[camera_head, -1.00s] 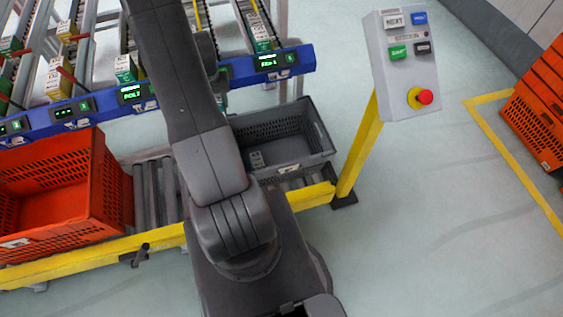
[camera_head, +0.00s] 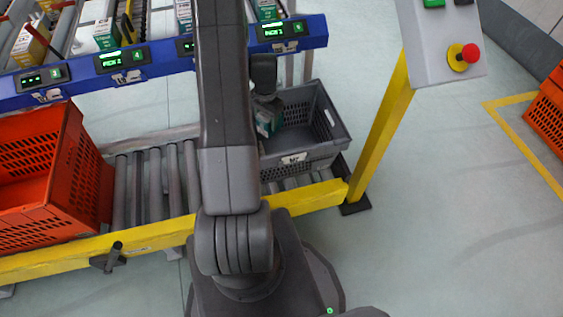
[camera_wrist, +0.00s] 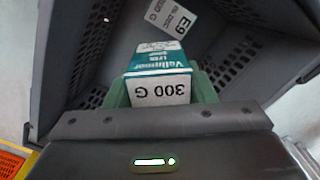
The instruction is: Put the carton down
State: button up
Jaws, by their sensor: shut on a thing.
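The carton (camera_wrist: 162,74) is teal and white with a "300 G" label, held in my gripper (camera_wrist: 160,90) in the wrist view. In the head view the carton (camera_head: 268,118) shows beside my arm, at the left part of the grey tote (camera_head: 335,128). My gripper is shut on the carton. The grey tote (camera_wrist: 68,65) surrounds it in the wrist view. Whether the carton touches the tote's floor I cannot tell. My arm hides the tote's left side.
An orange tote (camera_head: 85,165) stands left on the roller conveyor (camera_head: 155,180). A yellow rail (camera_head: 130,240) runs in front. A control post with a red button (camera_head: 470,53) stands right of the grey tote. A white "E9" label (camera_wrist: 172,18) lies in the tote.

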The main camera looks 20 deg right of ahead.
jog(key=d+f+m+b, duration=0.1)
jog(key=f+b, duration=0.1)
jog(key=f, duration=0.3)
jog(key=s+d+f+b, duration=0.1)
jog(key=f+b, duration=0.1)
jog(key=f, duration=0.4)
jog(key=d+f+m+b, duration=0.1)
jog(key=d+f+b, duration=0.1)
jog(key=f, duration=0.4)
jog(key=shift+s+m+b, duration=0.25)
jog(key=shift+m+b, duration=0.05)
jog(key=shift+b, duration=0.1)
jog(key=shift+f+b, duration=0.3)
jog(key=shift+b, duration=0.05)
jog(key=o, duration=1.1)
jog(key=shift+o, duration=0.2)
jog(key=shift+r+p, duration=0.55)
jog(key=shift+r, duration=0.05)
notch_tip(320, 180, up, 12)
jog(key=p, duration=0.2)
jog(key=shift+d+f, duration=0.2)
jog(key=shift+d, duration=0.05)
